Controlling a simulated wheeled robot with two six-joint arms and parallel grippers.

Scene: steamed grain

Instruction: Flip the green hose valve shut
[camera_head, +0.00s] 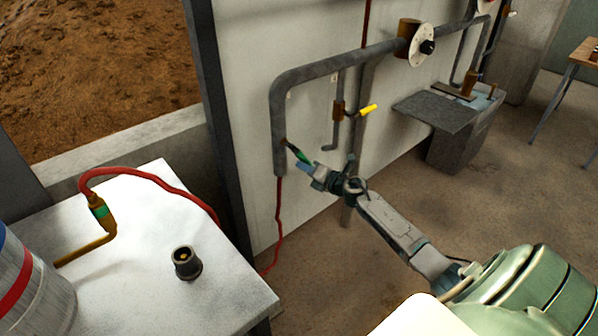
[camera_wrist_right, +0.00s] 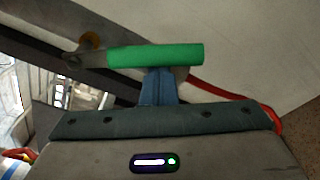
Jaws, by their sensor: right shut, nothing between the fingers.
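The green hose valve handle (camera_wrist_right: 155,55) lies level across the upper middle of the right wrist view, with its metal stem to its left. In the head view the green handle (camera_head: 303,156) is a small piece beside the lower end of the grey pipe, partly hidden by my gripper. My right gripper (camera_head: 303,165) is shut and empty. Its blue fingers (camera_wrist_right: 157,84) end right at the lower edge of the handle; I cannot tell whether they touch it. My left gripper is not in view.
A red hose (camera_head: 278,225) hangs below the pipe (camera_head: 279,125). A yellow-handled valve (camera_head: 367,110) sits on a thinner pipe to the right. A white table (camera_head: 130,290) at left holds a dark fitting (camera_head: 186,263) and a striped drum (camera_head: 35,290). Floor at right is open.

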